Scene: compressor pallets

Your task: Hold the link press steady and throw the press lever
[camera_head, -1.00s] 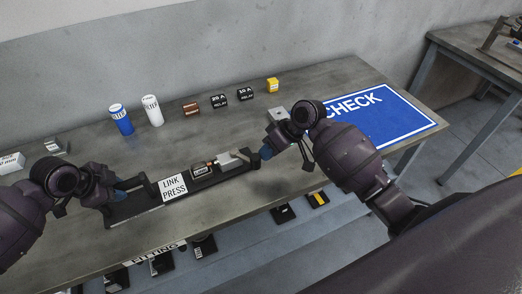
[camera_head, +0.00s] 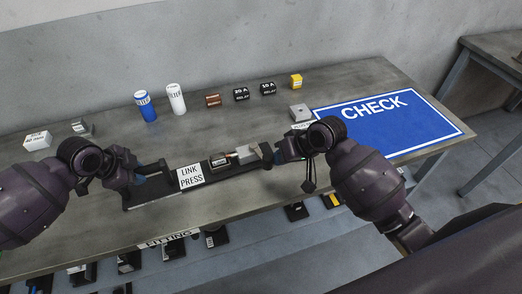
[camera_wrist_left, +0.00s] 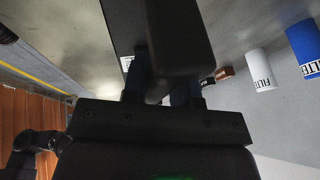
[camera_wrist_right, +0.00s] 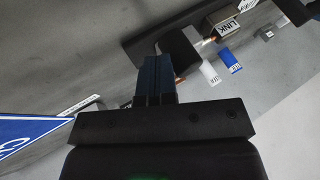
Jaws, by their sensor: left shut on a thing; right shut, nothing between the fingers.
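The link press (camera_head: 190,176), a long dark bar with a white label, lies along the front of the grey bench. A small part labelled LINK (camera_wrist_right: 226,27) sits on it beside a grey metal piece (camera_head: 243,153). My left gripper (camera_head: 147,178) is shut on the press's dark left-end block, which also shows between its fingers in the left wrist view (camera_wrist_left: 178,35). My right gripper (camera_head: 279,152) is shut and empty, close against the dark upright block (camera_wrist_right: 180,50) at the press's right end. Whether its fingertips touch that block is unclear.
A blue CHECK mat (camera_head: 390,120) lies at the right of the bench. A small grey block (camera_head: 299,111) stands beside it. Blue (camera_head: 146,107) and white (camera_head: 176,99) filters, a brown block (camera_head: 212,100), dark relays (camera_head: 268,88) and a yellow block (camera_head: 295,81) line the back.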

